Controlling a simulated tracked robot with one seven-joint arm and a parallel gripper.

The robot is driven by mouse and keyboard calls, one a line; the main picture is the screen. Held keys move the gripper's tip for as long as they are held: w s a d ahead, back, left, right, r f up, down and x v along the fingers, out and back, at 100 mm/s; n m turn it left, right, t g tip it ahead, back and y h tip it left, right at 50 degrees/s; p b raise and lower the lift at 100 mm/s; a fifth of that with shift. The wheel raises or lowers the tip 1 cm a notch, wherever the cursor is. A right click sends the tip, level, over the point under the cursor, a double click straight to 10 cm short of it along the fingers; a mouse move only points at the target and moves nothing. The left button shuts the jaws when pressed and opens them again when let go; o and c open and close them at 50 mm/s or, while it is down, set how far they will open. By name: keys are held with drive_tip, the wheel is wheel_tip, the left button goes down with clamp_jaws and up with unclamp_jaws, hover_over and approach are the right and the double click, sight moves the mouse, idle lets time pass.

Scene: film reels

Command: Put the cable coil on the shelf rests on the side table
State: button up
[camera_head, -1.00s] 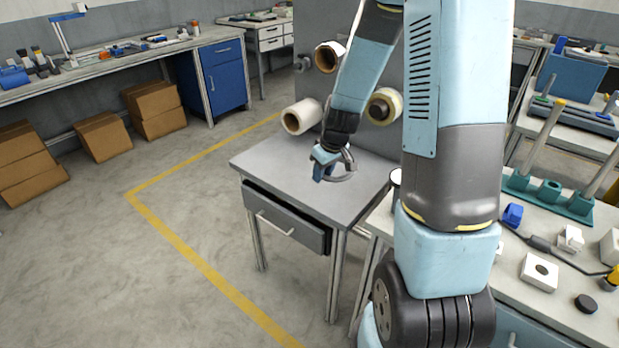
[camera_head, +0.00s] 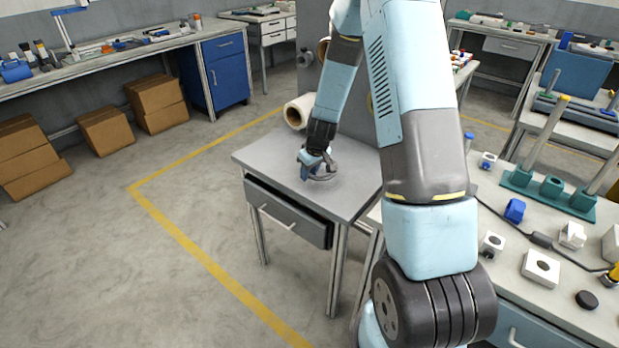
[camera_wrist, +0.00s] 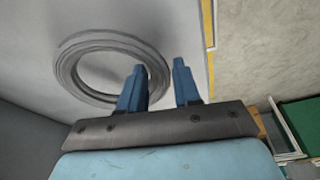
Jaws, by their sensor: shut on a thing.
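The cable coil (camera_head: 328,171) is a grey ring over the side table (camera_head: 268,154), a grey table with a drawer. In the wrist view the coil (camera_wrist: 75,75) lies roughly flat, with its right rim between the two blue fingers. My gripper (camera_head: 309,176) is shut on that rim, low over the middle of the tabletop; it also shows in the wrist view (camera_wrist: 160,78). The fingers partly hide the rim. I cannot tell for sure whether the coil touches the tabletop or hangs just above it.
A grey upright panel (camera_head: 312,35) with film rolls stands behind the table; a white roll (camera_head: 298,110) juts out at the table's back edge. A cluttered workbench (camera_head: 503,255) adjoins on the right. The tabletop around the coil is clear. Cardboard boxes (camera_head: 105,132) stand at far left.

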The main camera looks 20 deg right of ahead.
drive_tip(key=shift+f, duration=1.2)
drive_tip(key=o, duration=1.1)
drive_tip(key=shift+c, duration=0.2)
drive_tip(key=shift+s, duration=0.1)
